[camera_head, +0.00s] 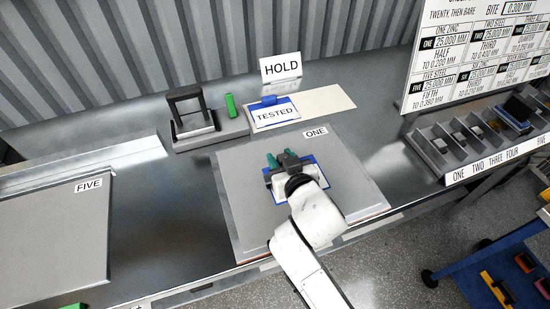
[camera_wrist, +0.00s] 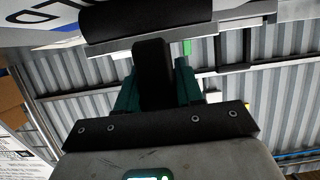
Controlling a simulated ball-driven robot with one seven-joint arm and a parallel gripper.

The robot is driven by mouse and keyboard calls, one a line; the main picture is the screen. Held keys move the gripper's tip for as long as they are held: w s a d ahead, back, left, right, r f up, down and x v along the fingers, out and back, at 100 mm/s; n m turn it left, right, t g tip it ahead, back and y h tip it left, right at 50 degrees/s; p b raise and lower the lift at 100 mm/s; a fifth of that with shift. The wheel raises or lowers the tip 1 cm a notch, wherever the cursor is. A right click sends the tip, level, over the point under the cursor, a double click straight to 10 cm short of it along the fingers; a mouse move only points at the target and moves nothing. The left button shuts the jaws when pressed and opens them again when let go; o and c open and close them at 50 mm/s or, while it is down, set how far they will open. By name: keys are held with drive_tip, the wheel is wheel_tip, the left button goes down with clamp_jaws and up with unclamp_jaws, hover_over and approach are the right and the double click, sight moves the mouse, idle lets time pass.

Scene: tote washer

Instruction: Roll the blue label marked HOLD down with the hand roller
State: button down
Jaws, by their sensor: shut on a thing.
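The blue-edged label (camera_head: 319,167) lies on the grey plate marked ONE (camera_head: 245,215), mostly hidden under my gripper. In the wrist view the label (camera_wrist: 45,28) shows at the upper left, white with a blue edge and part of a dark letter. My gripper (camera_head: 282,160) is over the label. Its teal fingers (camera_wrist: 155,85) are shut on the dark handle of the hand roller (camera_wrist: 150,20). The black roller lies crosswise beyond the fingers, close to the label; I cannot tell whether it touches. The label's full wording is hidden.
A HOLD sign (camera_head: 281,68) stands at the back, behind a blue-edged TESTED label (camera_head: 274,114). A green block (camera_head: 231,106) and a black-framed stand (camera_head: 190,110) are to its left. Plate FIVE (camera_head: 50,235) is at left; a slotted rack (camera_head: 465,145) is at right.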

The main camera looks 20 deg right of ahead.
drive_tip(key=shift+d+p, duration=3.2)
drive_tip(key=shift+d, duration=2.4)
drive_tip(key=shift+a, duration=0.1)
drive_tip(key=shift+a+f+b, duration=0.1)
drive_tip(key=shift+a+b, duration=0.55)
drive_tip(key=shift+a, duration=1.65)
drive_tip(key=shift+a+b, duration=2.95)
drive_tip(key=shift+a, duration=2.25)
drive_tip(key=shift+d+p, duration=2.15)
drive_tip(key=shift+d, duration=1.7)
